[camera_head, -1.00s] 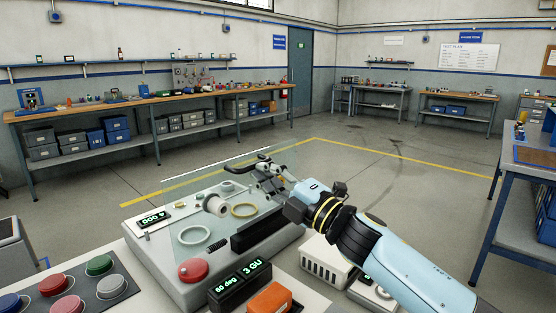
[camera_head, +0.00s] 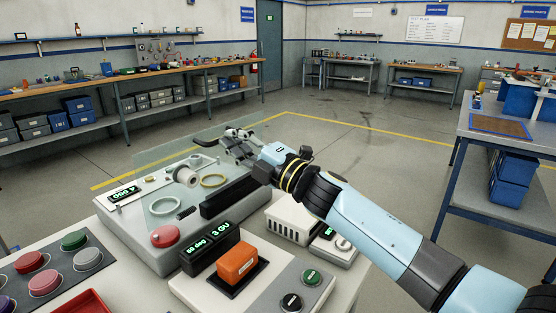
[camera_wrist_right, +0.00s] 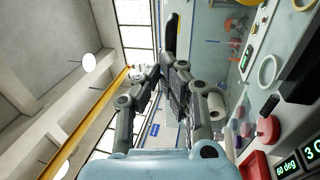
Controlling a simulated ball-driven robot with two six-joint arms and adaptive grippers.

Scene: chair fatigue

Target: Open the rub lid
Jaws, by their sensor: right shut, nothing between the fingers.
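The rub lid (camera_head: 165,153) is a clear, see-through panel over the grey tester (camera_head: 140,235); it appears raised and tilted, though its edges are faint. A black bar-like handle (camera_head: 206,143) shows at its upper edge. My right gripper (camera_head: 232,137) is just right of the handle. In the right wrist view, the shut fingers (camera_wrist_right: 163,68) lie close to the dark handle (camera_wrist_right: 171,36), with nothing visible between them; contact is unclear. The clear panel (camera_wrist_right: 215,50) fills the area right of the fingers. My left gripper is out of view.
On the tester are a white roller (camera_head: 187,175), a yellow ring (camera_head: 213,181), a pale green ring (camera_head: 163,206) and a red button (camera_head: 165,236). Black displays (camera_head: 208,245) and an orange block (camera_head: 237,262) stand in front. The floor beyond is clear.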

